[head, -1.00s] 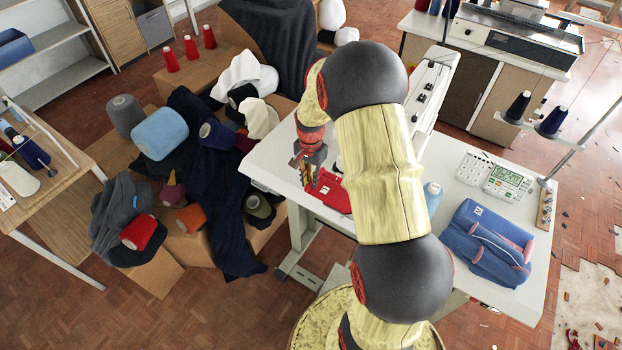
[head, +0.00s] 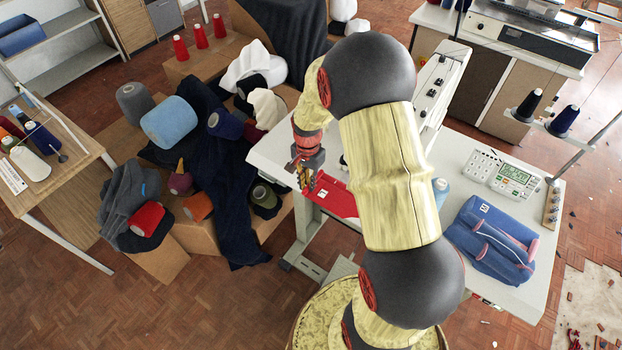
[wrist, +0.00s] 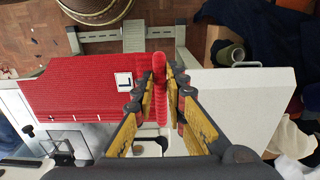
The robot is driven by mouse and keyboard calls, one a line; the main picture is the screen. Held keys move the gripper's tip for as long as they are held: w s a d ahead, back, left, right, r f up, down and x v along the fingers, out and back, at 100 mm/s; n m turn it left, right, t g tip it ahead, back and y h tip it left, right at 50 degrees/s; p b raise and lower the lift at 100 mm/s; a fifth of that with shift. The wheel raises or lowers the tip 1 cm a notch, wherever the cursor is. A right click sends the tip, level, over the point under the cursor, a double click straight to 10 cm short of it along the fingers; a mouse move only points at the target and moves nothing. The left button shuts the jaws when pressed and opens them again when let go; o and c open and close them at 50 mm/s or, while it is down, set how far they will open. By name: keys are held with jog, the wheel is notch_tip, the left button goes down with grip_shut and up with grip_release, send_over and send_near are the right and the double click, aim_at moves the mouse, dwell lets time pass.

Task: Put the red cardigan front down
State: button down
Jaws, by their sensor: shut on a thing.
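The red cardigan front (head: 337,200) is at the front left edge of the white table (head: 272,152), partly behind my arm. In the wrist view the red cardigan front (wrist: 85,84) spreads left as a ribbed panel with a white "L" label and small slits along one edge. My gripper (head: 303,186) is above the table's left part. In the wrist view my gripper (wrist: 160,88) is shut on an upright fold at the panel's right edge. I cannot tell whether the panel touches the table.
A folded blue garment (head: 490,240) and a blue cone (head: 440,190) stand right of my arm. A white sewing machine (head: 440,85) is behind. Cardboard boxes with yarn and dark cloth (head: 235,190) crowd the left. The table's left corner is bare.

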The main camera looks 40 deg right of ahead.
jog(key=shift+s+a, duration=0.1)
jog(key=shift+a, duration=0.25)
jog(key=shift+s+a+r+p, duration=0.25)
jog(key=shift+a+r+p, duration=0.1)
jog(key=shift+a, duration=0.4)
jog(key=shift+s+a+r+p, duration=0.3)
jog(key=shift+a, duration=0.4)
jog(key=shift+s+a+r+p, duration=0.25)
jog(key=shift+a+r+p, duration=0.1)
jog(key=shift+a, duration=0.4)
notch_tip(320, 180, up, 5)
jog(key=p, duration=0.3)
dwell(0.4)
